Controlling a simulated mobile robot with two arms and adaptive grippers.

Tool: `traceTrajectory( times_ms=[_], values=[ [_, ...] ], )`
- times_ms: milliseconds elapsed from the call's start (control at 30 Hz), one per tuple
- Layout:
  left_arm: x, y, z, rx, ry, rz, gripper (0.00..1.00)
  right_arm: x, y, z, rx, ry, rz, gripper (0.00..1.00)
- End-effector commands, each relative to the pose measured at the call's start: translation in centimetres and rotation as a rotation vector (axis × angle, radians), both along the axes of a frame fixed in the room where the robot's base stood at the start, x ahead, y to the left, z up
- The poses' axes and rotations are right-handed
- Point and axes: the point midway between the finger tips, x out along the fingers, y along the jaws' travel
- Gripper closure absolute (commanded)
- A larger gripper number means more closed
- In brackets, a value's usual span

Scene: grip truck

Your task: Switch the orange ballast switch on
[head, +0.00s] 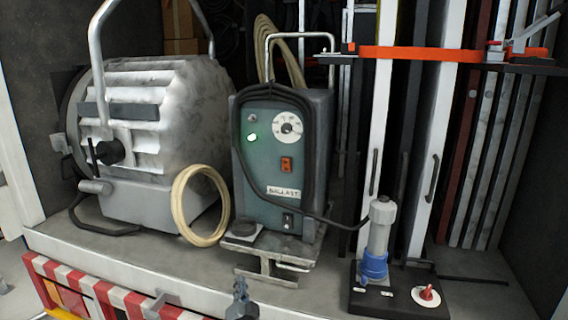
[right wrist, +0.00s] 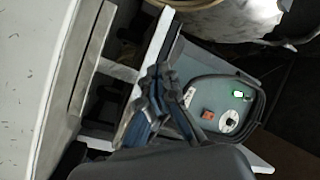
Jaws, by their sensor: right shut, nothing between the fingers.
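A green light (head: 252,138) glows at the panel's upper left. The orange switch (right wrist: 207,115) and the lit green light (right wrist: 239,94) also show in the right wrist view. My right gripper (head: 241,300) is low in front of the bed, below the box and apart from the switch. Its fingers (right wrist: 156,88) are shut and empty. The switch's exact tilt is too small to tell. My left gripper is not in view.
A large lamp (head: 165,95) and a cable coil (head: 200,205) stand left of the box. A grey plug in a blue socket (head: 374,265) and a red knob (head: 427,293) are at right. The space before the panel is clear.

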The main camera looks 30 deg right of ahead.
Motion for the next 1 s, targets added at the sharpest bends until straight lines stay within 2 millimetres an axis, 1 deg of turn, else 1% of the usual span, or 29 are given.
traceTrajectory(
  times_ms=[33, 67, 100, 167, 200, 300, 400, 500, 533, 1000],
  values=[
    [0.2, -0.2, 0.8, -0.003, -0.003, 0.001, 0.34, 1.0, -1.1, 4.9, 0.054, -0.082, -0.053, 1.0],
    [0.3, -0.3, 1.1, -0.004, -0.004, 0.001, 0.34, 1.3, -2.0, 7.3, 0.089, -0.127, -0.087, 1.0],
    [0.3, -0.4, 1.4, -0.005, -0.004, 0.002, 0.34, 1.6, -3.0, 10.5, 0.14, -0.185, -0.131, 1.0],
    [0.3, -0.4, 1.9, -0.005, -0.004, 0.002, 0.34, 1.8, -4.6, 14.8, 0.219, -0.265, -0.193, 1.0],
    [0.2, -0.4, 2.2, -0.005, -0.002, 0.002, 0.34, 1.8, -5.6, 17.3, 0.271, -0.313, -0.232, 1.0],
    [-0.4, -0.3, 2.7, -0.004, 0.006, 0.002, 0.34, 1.3, -7.6, 22.4, 0.397, -0.409, -0.309, 1.0],
    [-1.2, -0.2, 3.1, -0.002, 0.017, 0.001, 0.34, 0.8, -8.9, 25.7, 0.495, -0.471, -0.358, 1.0],
    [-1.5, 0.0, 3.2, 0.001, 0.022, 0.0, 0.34, 0.5, -9.5, 27.2, 0.552, -0.5, -0.383, 1.0],
    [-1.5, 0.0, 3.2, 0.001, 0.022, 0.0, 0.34, 0.5, -9.6, 27.4, 0.56, -0.505, -0.386, 1.0],
    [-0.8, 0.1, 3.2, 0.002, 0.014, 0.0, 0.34, 0.4, -10.0, 27.6, 0.568, -0.508, -0.389, 1.0]
  ],
)
